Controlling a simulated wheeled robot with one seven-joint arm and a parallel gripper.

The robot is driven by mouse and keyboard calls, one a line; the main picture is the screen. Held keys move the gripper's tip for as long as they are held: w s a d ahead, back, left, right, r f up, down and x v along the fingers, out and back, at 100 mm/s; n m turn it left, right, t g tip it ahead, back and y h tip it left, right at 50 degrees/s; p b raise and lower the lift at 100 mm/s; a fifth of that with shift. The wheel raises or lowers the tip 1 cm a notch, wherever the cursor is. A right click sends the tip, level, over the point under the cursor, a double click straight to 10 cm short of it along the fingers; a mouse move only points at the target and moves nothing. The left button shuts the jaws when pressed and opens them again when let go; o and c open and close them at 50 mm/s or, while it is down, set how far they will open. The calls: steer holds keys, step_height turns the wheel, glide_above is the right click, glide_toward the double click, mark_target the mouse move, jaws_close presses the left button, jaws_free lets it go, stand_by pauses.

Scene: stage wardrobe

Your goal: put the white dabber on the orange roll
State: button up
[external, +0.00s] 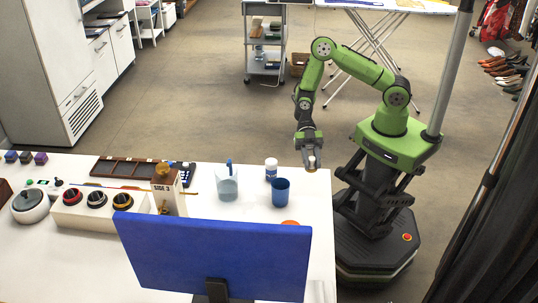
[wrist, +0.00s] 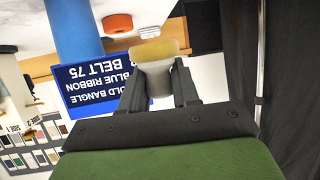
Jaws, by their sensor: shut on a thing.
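The white dabber (wrist: 155,62) is between the two fingers of my gripper (wrist: 158,88), which is shut on it. It has a wide cream end and a paler narrowing body. In the external view the dabber (external: 311,161) shows small at the tip of my gripper (external: 311,168), just off the table's right edge. The orange roll (wrist: 118,23) is a flat round piece on the white table, apart from the dabber. In the external view the orange roll (external: 290,222) is partly hidden behind the blue monitor.
A blue cup (external: 280,192) stands near the roll and looms large in the wrist view (wrist: 72,28). The monitor (external: 215,250) rises along the table's front side.

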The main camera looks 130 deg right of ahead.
mark_target(312, 158)
step_height(312, 158, up, 10)
jaws_close()
steer(key=w+a+m+t+h+b, duration=0.25)
steer(key=w+a, duration=0.35)
steer(key=w, duration=0.4)
steer(key=w+a+m+t+h+b, duration=0.1)
steer(key=w+a+m+t+h, duration=0.25)
steer(key=w+a, duration=0.45)
steer(key=shift+m+g, duration=0.3)
steer(key=shift+g, duration=0.2)
steer(key=d+f, duration=0.1)
steer(key=f, duration=0.4)
steer(key=w+f+b, duration=0.1)
steer(key=f, duration=0.4)
steer(key=w+d+f+b, duration=0.1)
steer(key=f, duration=0.4)
steer(key=shift+d+f, duration=0.3)
steer(key=shift+d, duration=0.05)
steer(key=o, duration=1)
jaws_free()
steer(key=shift+r, duration=0.1)
steer(key=shift+o, duration=0.2)
